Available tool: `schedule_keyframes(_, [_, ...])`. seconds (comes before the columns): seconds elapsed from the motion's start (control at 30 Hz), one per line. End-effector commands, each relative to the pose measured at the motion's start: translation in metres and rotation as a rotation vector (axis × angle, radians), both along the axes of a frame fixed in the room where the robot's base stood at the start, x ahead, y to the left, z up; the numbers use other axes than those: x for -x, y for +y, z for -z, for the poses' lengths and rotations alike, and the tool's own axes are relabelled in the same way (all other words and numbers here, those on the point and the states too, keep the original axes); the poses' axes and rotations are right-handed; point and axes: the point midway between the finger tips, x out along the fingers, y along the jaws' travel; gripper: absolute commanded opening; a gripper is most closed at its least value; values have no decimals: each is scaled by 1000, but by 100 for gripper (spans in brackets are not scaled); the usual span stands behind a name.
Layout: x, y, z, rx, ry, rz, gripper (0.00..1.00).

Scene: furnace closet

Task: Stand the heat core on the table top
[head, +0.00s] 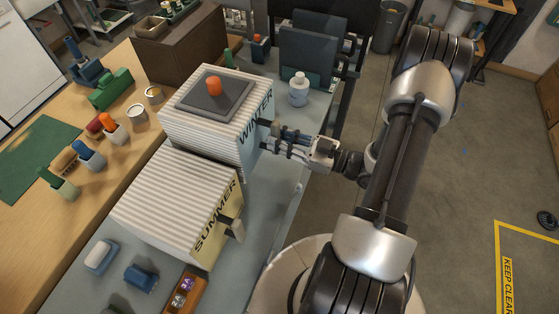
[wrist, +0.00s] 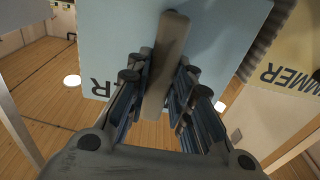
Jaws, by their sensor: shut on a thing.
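A ribbed box with a pale blue front lettered WINTER (head: 222,145) stands on the grey table top (head: 304,125). A dark square plate with an orange knob (head: 214,86) lies on its top. I cannot tell whether this is the heat core; nothing else is clearly marked as it. My gripper (head: 270,137) is at the WINTER front, shut on its upright handle. In the wrist view the grey-brown handle (wrist: 167,65) stands between the fingers against the blue panel (wrist: 225,35). The inside of the box is hidden.
A second ribbed box, with a yellow SUMMER front (head: 212,222) and its own handle, stands just nearer. A white bottle (head: 298,90) stands beyond the WINTER box. The wooden bench at left holds several small items.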

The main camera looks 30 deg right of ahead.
Motion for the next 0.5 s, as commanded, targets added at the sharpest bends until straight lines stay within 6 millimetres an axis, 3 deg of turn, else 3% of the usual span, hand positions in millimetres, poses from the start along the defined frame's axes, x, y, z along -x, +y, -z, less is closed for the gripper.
schedule_keyframes(0.03, [0, 0, 13, -6, -3, 0, 0])
schedule_keyframes(0.13, [0, 0, 29, -4, -5, 0, 0])
schedule_keyframes(0.5, [0, 0, 57, -4, -5, 0, 0])
